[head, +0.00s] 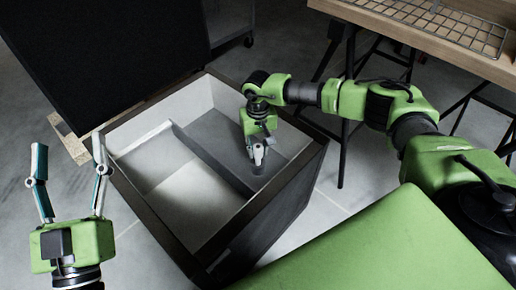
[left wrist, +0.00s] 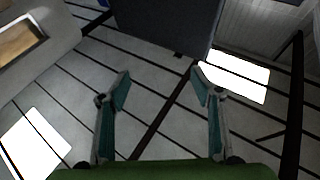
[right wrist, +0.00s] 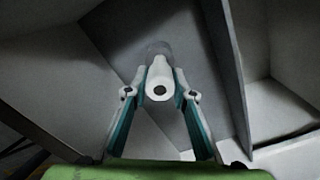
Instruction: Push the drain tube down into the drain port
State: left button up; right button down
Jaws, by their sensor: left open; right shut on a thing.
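The drain tube (right wrist: 159,80) is a pale cylinder with a dark round hole in its near end. My right gripper (right wrist: 160,91) is shut on it, one finger on each side. In the head view my right gripper (head: 257,150) reaches down into the right part of the open chest, low over its floor. A dim round grey shape (right wrist: 153,49) lies just beyond the tube; it may be the drain port, and I cannot tell whether the tube is in it. My left gripper (head: 70,170) is open and empty, left of the chest.
The open chest (head: 187,249) has a dark rim, pale inner walls and a divider (head: 211,158) left of my right gripper. A black panel (head: 110,50) stands behind it. A wooden table (head: 455,45) with a wire rack (head: 440,22) is at the upper right.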

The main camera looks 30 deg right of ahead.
pick_arm(q)
jog(key=shift+s+r+t, duration=0.35)
jog(key=shift+r+t, duration=0.15)
jog(key=shift+r, duration=0.2)
pick_arm(e)
jog(key=shift+f, duration=0.2)
dwell(0.5)
jog(key=c, duration=1.6)
grip_release()
jog(key=shift+c, duration=0.2)
jog(key=shift+r, duration=0.1)
